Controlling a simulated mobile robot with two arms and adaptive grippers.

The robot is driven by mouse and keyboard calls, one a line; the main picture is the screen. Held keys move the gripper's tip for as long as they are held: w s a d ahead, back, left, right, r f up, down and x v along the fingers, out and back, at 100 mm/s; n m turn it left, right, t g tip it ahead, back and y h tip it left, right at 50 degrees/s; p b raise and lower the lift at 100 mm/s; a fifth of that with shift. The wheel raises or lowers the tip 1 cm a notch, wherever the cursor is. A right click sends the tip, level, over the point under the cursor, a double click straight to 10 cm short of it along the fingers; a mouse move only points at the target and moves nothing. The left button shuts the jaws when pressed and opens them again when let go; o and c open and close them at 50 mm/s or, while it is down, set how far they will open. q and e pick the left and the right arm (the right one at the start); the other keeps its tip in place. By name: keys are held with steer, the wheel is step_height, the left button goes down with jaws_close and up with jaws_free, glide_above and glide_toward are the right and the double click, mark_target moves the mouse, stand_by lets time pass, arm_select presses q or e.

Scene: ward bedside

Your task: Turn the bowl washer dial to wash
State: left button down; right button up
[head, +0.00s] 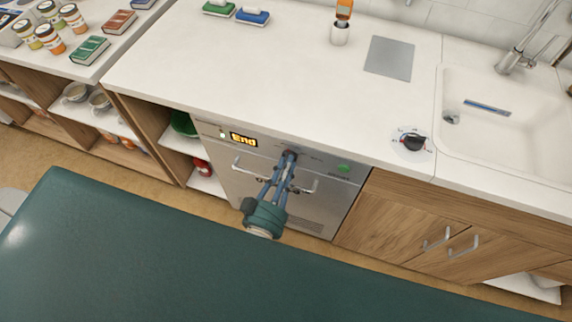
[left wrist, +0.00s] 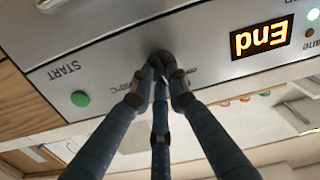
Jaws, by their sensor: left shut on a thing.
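The bowl washer (head: 318,212) is a steel front built in under the white counter. Its display (head: 243,140) reads "End" in orange and shows upside down in the left wrist view (left wrist: 261,38). The dark dial (head: 291,153) sits mid-panel; it is also in the left wrist view (left wrist: 160,56), largely covered by the fingers, so its pointer cannot be read. My left gripper (head: 287,160) is shut on the dial, its blue fingers (left wrist: 162,70) closed around it. The green start button (head: 343,168) is right of the dial. My right gripper is not in view.
The washer's door handle (head: 313,187) runs below the panel, partly behind my gripper. The counter (head: 240,65) above holds a grey plate (head: 389,58), a round dial fixture (head: 411,141) and a sink (head: 510,125). Open shelves (head: 130,125) stand left.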

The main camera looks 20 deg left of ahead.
arm_select(q)
steer(key=shift+d+f+m+p, duration=0.1)
steer(key=shift+m+p, duration=0.85)
steer(key=shift+m, duration=2.15)
steer(key=c, duration=1.7)
jaws_free()
steer(key=shift+s, duration=0.1)
steer(key=s, duration=1.1)
steer(key=shift+s, duration=0.4)
steer(key=shift+a, duration=0.2)
